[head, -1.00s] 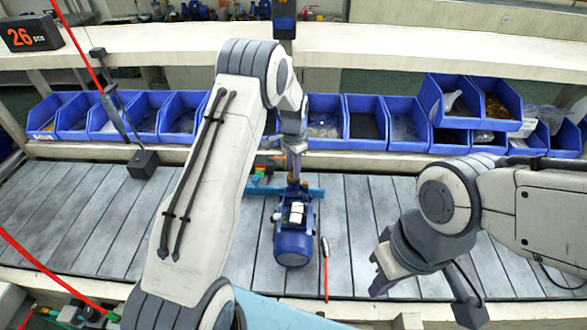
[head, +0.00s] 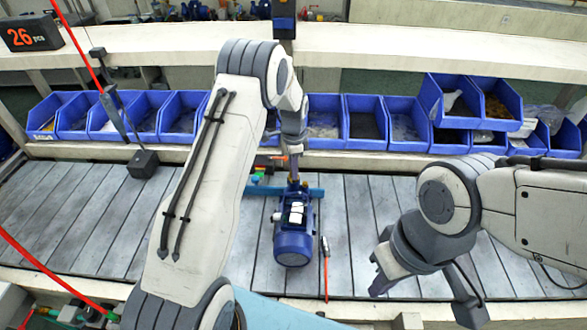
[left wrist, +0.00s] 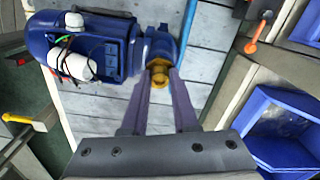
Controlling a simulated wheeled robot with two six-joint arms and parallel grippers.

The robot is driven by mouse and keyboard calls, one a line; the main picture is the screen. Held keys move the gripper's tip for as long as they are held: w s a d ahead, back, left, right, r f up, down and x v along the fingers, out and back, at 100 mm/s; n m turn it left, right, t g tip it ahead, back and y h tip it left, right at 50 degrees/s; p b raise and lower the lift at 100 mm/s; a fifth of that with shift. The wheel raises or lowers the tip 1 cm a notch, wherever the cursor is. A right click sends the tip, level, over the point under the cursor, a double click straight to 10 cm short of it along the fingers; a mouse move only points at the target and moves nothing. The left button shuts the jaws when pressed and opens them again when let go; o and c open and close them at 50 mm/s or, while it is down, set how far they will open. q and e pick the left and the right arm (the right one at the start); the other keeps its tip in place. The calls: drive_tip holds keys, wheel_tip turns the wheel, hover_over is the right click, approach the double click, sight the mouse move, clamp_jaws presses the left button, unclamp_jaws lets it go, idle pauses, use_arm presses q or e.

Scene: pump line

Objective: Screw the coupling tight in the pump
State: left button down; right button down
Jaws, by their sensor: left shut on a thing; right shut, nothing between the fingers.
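The blue pump (head: 293,247) lies on the slatted bench, its motor end towards me. It also shows in the left wrist view (left wrist: 112,50). The brass-coloured coupling (left wrist: 158,73) is at the pump's blue end housing. My left gripper (head: 292,178) reaches down over that end from above. In the left wrist view its two purple fingers (left wrist: 160,82) are shut on the coupling, one on each side. How deep the coupling sits in the pump cannot be told. My right gripper (head: 380,284) is shut and empty, above the bench to the right of the pump.
A red-handled tool (head: 325,268) lies just right of the pump. A blue bar (head: 318,192) lies behind it. Blue bins (head: 362,122) line the back of the bench. A dark block (head: 143,164) stands at the left.

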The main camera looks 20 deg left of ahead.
use_arm(q)
drive_tip(key=m, duration=0.3)
drive_tip(key=shift+m, duration=0.3)
drive_tip(key=m, duration=0.3)
drive_tip(key=c, duration=0.7)
unclamp_jaws()
drive_tip(key=shift+c, duration=0.2)
drive_tip(key=shift+n, duration=1.6)
